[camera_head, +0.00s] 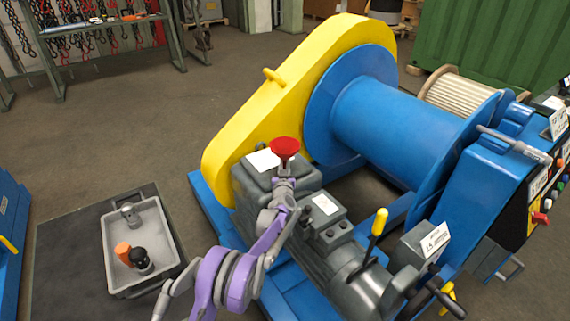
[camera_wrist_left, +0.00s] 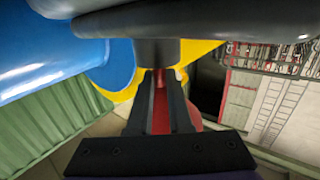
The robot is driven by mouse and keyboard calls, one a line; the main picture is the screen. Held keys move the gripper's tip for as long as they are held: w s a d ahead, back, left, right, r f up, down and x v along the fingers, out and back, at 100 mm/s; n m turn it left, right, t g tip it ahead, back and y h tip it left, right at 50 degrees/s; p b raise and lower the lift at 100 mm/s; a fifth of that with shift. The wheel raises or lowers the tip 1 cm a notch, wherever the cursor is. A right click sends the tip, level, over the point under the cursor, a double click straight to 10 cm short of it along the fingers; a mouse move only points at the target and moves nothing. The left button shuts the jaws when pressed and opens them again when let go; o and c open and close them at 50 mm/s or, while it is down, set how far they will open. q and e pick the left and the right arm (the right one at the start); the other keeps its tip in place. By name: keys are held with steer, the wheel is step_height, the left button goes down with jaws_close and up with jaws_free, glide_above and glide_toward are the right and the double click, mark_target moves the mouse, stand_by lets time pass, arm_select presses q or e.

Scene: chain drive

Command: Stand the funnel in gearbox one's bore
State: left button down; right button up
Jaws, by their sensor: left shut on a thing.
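The red funnel (camera_head: 285,147) is upright in the head view, wide mouth up, above the dark grey gearbox (camera_head: 250,186) with a white label on its top. My left gripper (camera_head: 284,172) is shut on the funnel below its cone. In the left wrist view the fingers (camera_wrist_left: 166,84) close around a red part of the funnel (camera_wrist_left: 161,115), close to a dark grey cylindrical part (camera_wrist_left: 157,52). The funnel's lower end and the bore are hidden, so I cannot tell whether the stem is inside. My right gripper is not in view.
A yellow chain guard (camera_head: 290,85) and blue drum (camera_head: 390,125) stand behind the gearbox. A motor and yellow-handled lever (camera_head: 377,232) are to its right. A grey tray (camera_head: 172,249) at the left holds an orange-and-black item (camera_head: 124,253) and others.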

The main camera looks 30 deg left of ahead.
arm_select(q)
steer(key=shift+f, duration=0.6)
stand_by(0.4)
steer(key=c, duration=0.8)
jaws_free()
steer(key=shift+o, duration=0.2)
steer(key=shift+s+d, duration=0.1)
steer(key=shift+s, duration=0.05)
steer(key=shift+p+v, duration=0.35)
steer(key=shift+v, duration=3.5)
